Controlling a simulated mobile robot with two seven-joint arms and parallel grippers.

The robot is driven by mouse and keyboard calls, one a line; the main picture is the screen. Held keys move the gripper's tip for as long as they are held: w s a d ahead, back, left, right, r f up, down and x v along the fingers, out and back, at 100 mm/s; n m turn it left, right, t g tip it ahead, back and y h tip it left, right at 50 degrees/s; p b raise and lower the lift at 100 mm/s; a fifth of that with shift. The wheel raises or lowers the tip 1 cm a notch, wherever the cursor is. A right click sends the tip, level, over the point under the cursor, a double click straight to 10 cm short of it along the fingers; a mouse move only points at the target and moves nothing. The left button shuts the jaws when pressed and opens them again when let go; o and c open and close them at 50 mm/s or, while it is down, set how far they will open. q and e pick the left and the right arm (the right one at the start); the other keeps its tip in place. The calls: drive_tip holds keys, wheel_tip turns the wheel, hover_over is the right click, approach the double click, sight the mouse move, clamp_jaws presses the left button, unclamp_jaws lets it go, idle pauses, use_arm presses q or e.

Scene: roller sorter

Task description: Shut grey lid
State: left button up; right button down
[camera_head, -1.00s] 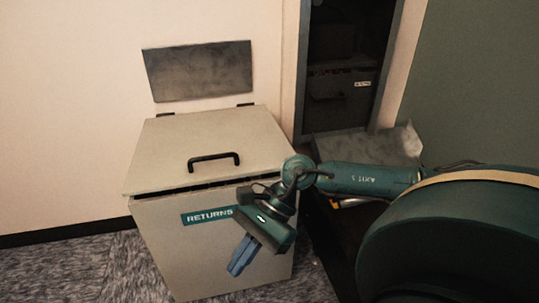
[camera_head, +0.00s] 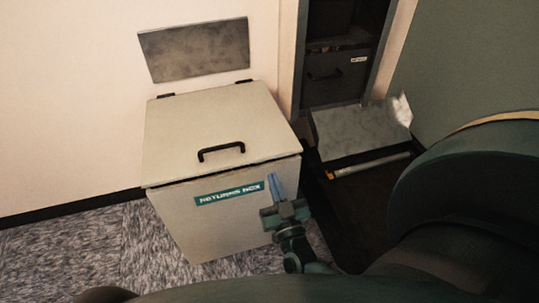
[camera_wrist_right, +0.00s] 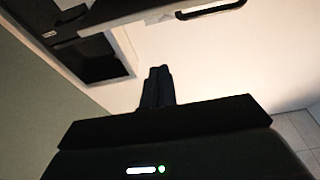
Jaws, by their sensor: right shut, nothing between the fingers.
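The grey lid (camera_head: 205,125) lies over the top of the box labelled "RETURNS BOX" (camera_head: 185,220), hinged at the back, with a black handle (camera_head: 222,150) near its front edge. A thin dark gap shows under the front edge, clearest toward the right. My right gripper (camera_head: 273,178) is in front of the box's right front corner, below the lid edge. Its fingers are together, empty and pointing up. In the right wrist view, the shut fingers (camera_wrist_right: 158,72) point toward the lid's edge, and the black handle (camera_wrist_right: 210,9) shows above right. My left gripper is not in view.
A grey plate (camera_head: 195,50) is on the wall behind the box. A dark cabinet (camera_head: 340,75) stands behind right, with a pale grey panel (camera_head: 360,130) low in front of it. Carpeted floor (camera_head: 80,250) is clear to the left.

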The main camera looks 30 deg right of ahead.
sight(264, 159)
drive_tip(key=w+d+b, duration=0.1)
drive_tip(key=w, duration=0.2)
drive_tip(key=w+b, duration=0.2)
drive_tip(key=w, duration=0.1)
drive_tip(key=w+d+b, duration=0.1)
drive_tip(key=w+b, duration=0.1)
drive_tip(key=w, duration=0.1)
drive_tip(key=shift+d+f, duration=0.25)
drive_tip(key=shift+d, duration=0.05)
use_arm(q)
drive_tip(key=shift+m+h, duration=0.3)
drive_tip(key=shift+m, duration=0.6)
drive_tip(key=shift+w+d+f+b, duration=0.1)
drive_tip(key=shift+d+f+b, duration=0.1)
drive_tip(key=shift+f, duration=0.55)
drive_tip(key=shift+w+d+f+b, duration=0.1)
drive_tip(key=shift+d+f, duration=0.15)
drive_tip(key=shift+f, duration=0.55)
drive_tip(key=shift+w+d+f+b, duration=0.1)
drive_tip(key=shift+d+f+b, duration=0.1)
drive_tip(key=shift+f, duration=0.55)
use_arm(e)
drive_tip(key=shift+f, duration=0.45)
